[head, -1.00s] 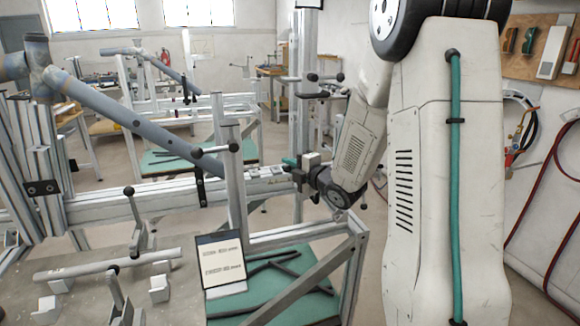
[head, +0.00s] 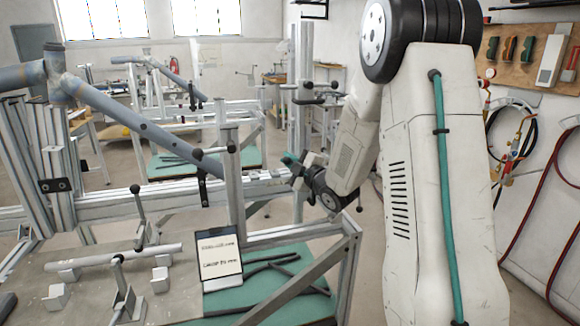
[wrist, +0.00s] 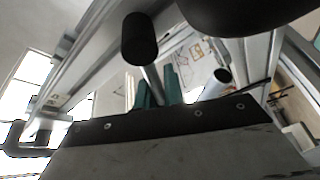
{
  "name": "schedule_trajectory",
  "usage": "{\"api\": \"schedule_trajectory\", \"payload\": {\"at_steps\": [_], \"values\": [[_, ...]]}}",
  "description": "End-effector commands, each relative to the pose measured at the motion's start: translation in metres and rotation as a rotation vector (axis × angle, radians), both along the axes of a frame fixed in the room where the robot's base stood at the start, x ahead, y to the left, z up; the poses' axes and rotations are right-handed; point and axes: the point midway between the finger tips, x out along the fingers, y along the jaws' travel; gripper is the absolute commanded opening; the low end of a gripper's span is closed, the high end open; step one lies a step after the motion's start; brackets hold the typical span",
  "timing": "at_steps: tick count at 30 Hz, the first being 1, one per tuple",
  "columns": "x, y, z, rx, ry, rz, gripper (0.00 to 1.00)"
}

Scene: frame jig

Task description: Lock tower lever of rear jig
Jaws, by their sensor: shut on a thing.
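In the wrist view a lever with a black cylindrical knob (wrist: 138,40) and a thin metal rod runs down between the teal fingers of my gripper (wrist: 158,93). The fingers are shut on the rod below the knob. In the head view my gripper (head: 291,159) is tilted up to the left, right of the near metal tower (head: 236,190); the held lever cannot be made out there. A tall post (head: 300,125) stands behind it, with black-knobbed levers (head: 320,86) near its upper part. Another jig with a grey-blue tube (head: 176,75) stands further back.
A large grey-blue tube (head: 140,122) slopes across the near jig. A sign (head: 219,256) stands by a green shelf (head: 305,262) holding dark bars. Black-knobbed clamps (head: 136,190) rise from the near plate. A wall with hoses (head: 515,130) is at right. Floor shows between jig and arm.

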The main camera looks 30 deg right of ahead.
Motion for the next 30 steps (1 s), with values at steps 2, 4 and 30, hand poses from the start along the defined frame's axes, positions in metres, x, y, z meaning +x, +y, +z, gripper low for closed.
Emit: {"api": "schedule_trajectory", "payload": {"at_steps": [2, 4, 30], "values": [[0.000, 0.001, 0.003, 0.058, -0.018, 0.007, 0.00], [-0.001, -0.002, 0.006, 0.108, -0.032, 0.007, 0.00], [-0.004, -0.011, 0.017, 0.322, -0.094, 0.003, 0.00]]}}
